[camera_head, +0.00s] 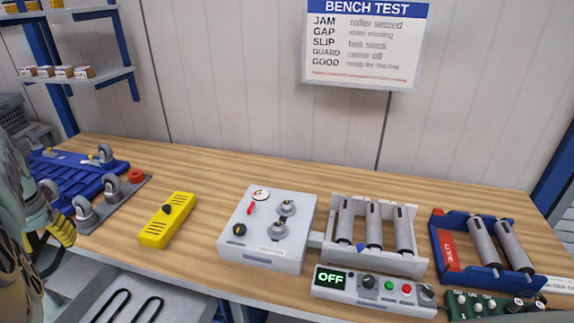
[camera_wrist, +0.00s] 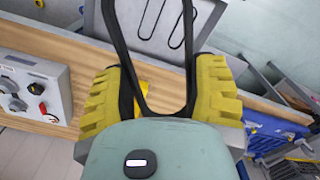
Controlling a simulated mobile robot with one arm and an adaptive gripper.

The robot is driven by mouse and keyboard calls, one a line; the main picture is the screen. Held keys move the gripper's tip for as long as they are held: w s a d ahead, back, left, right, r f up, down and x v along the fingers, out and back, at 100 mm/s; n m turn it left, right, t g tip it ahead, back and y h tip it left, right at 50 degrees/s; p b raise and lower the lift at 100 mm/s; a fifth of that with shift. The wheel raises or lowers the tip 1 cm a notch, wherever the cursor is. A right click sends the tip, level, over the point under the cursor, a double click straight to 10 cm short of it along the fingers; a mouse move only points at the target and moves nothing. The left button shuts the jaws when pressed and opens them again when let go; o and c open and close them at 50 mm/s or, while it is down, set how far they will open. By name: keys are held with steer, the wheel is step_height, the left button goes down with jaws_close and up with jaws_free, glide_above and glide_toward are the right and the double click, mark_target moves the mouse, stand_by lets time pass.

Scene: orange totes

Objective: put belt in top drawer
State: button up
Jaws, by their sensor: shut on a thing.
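My gripper (camera_wrist: 162,88) has yellow ribbed fingers and is shut on a black belt (camera_wrist: 190,45). The belt is a loop that stretches away from the fingers towards the top of the wrist view. In the head view my gripper (camera_head: 62,232) is at the left edge, partly cut off, beside the front of the bench. A grey drawer (camera_head: 75,284) stands open below the bench's front edge at the lower left. Black loops (camera_head: 118,304) show in it. The drawer (camera_wrist: 235,22) also shows at the top of the wrist view, beyond the held belt.
The wooden bench (camera_head: 350,175) carries a yellow block with a black knob (camera_head: 167,220), a grey control box (camera_head: 270,228), a roller unit reading OFF (camera_head: 372,255) and a blue roller frame (camera_head: 485,250). Blue caster parts (camera_head: 75,180) lie at the left, near my arm.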

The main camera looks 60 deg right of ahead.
step_height(320, 180, down, 9)
steer(key=s+d+m+b, duration=0.1)
steer(key=s+d+b, duration=0.1)
steer(key=b, duration=0.2)
steer(key=shift+d+m, duration=0.15)
steer(key=shift+m, duration=0.15)
stand_by(0.6)
steer(key=shift+s+d+f+m+b, duration=0.2)
steer(key=shift+f+b, duration=0.25)
steer(key=shift+f, duration=0.4)
steer(key=shift+s+d+f+m+b, duration=0.15)
steer(key=shift+f+b, duration=0.25)
steer(key=shift+f, duration=0.4)
steer(key=shift+s+d+f+m+b, duration=0.8)
steer(key=shift+s+f+b, duration=0.75)
steer(key=shift+f+b, duration=2.25)
steer(key=shift+s+d+f+m+b, duration=0.45)
steer(key=shift+s+d+f+b, duration=0.95)
steer(key=shift+f, duration=4.3)
steer(key=shift+s+d+f+m+b, duration=0.6)
steer(key=shift+s+f+b, duration=1.15)
steer(key=shift+f+b, duration=2.3)
steer(key=shift+a+f+p, duration=0.1)
steer(key=shift+f+p, duration=0.65)
steer(key=shift+f, duration=0.05)
